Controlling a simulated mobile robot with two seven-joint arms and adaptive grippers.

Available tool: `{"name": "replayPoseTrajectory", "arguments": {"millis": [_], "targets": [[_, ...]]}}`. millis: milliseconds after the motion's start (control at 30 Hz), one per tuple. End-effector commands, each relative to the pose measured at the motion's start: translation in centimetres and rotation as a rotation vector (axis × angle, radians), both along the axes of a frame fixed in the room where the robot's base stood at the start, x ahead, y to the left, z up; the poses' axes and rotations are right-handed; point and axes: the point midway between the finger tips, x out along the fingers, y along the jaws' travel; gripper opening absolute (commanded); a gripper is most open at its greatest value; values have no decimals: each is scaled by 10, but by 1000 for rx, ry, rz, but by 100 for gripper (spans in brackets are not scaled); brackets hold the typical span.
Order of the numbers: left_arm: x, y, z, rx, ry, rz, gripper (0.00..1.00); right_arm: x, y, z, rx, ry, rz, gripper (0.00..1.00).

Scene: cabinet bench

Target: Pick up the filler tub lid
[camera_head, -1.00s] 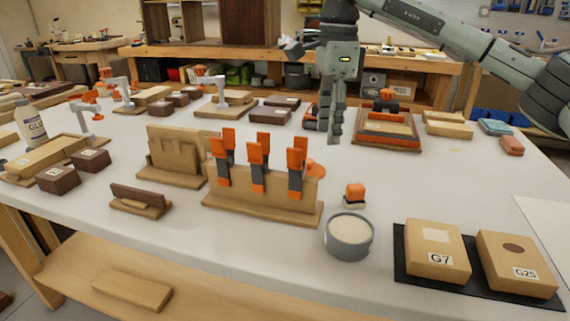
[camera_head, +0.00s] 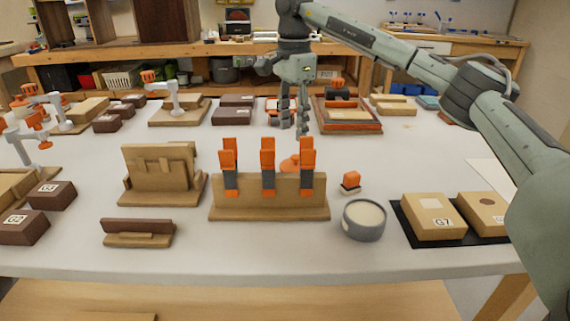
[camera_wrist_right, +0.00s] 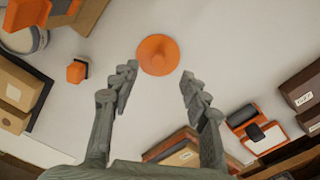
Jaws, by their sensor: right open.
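The filler tub lid is an orange disc with a round knob. In the head view the lid (camera_head: 290,163) lies on the bench behind the clamp rack, which partly hides it. In the right wrist view the lid (camera_wrist_right: 158,55) shows whole, just beyond the fingertips and centred between them. My right gripper (camera_head: 288,129) is open and empty above the bench, behind the lid in the head view; its two fingers also show in the wrist view (camera_wrist_right: 157,84). The grey filler tub (camera_head: 364,220) stands uncovered with pale filler inside. My left gripper is not in view.
The wooden clamp rack (camera_head: 268,205) with orange clamps stands in front of the lid. A small orange-topped block (camera_head: 350,182) is to its right. A wooden tray (camera_head: 345,117) stands behind right of the gripper. A slotted wooden stand (camera_head: 160,172) is at left.

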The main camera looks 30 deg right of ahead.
Motion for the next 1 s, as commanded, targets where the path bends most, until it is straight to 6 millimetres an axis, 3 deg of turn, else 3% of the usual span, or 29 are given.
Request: {"name": "replayPoseTrajectory", "arguments": {"millis": [367, 533, 867, 1000], "targets": [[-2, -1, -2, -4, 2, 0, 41, -2, -5, -44, -1, 4, 0, 46], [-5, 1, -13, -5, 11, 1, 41, -1, -6, -68, 0, 3, 1, 46], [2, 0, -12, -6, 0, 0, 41, -1, -6, -76, 0, 1, 1, 46], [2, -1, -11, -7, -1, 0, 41, -1, -6, -76, 0, 1, 1, 28]]}}
